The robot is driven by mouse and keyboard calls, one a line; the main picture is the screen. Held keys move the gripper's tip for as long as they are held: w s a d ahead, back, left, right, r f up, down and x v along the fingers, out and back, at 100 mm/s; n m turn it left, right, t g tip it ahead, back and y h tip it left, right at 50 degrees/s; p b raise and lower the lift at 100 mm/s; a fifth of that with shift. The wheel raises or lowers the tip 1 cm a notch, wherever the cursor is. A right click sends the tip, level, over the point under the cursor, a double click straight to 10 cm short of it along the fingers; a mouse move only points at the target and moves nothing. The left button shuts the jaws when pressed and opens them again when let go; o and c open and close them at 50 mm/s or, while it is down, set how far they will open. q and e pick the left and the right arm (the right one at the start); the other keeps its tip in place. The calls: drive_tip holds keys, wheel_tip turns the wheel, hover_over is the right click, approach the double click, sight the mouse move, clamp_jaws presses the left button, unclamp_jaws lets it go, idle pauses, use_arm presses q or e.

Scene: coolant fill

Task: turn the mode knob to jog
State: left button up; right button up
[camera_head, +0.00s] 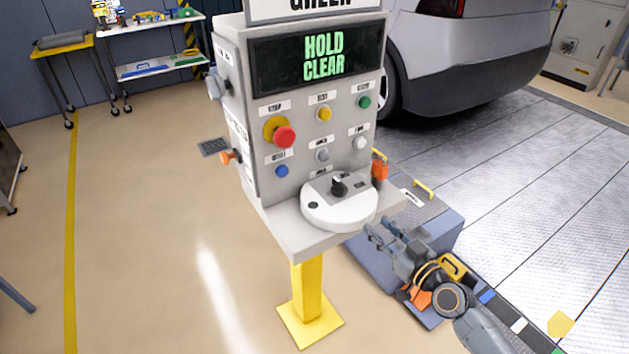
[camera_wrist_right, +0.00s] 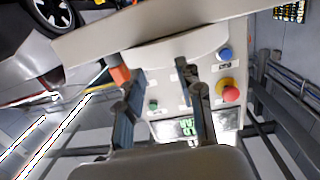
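The control pedestal (camera_head: 300,120) stands in the middle of the head view, its screen (camera_head: 318,56) reading HOLD CLEAR. A black knob (camera_head: 338,187) sits on a round white dial (camera_head: 322,210) on the pedestal's shelf. I take it for the mode knob; its labels are too small to read. My right gripper (camera_head: 379,237) is right of the shelf and apart from the knob. In the right wrist view its two fingers (camera_wrist_right: 160,78) stand apart with nothing held between them. The knob does not show clearly there. My left gripper is not in view.
A red mushroom button (camera_head: 284,137) and several coloured buttons are on the panel face. An orange part (camera_head: 379,168) sticks out at the panel's right side. A blue-grey box (camera_head: 440,222) is behind my right gripper. A car (camera_head: 470,50) stands behind. Floor to the left is clear.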

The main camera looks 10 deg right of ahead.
drive_tip(key=y, duration=0.1)
approach(346, 188)
drive_tip(key=shift+n+t, duration=0.3)
drive_tip(key=shift+n, duration=0.1)
drive_tip(key=x, duration=0.8)
drive_tip(key=p+x, duration=0.1)
drive_tip(key=x, duration=0.3)
drive_tip(key=shift+w+a+f, duration=0.15)
drive_tip(key=shift+w+f, duration=0.15)
drive_tip(key=shift+f, duration=0.05)
clamp_jaws()
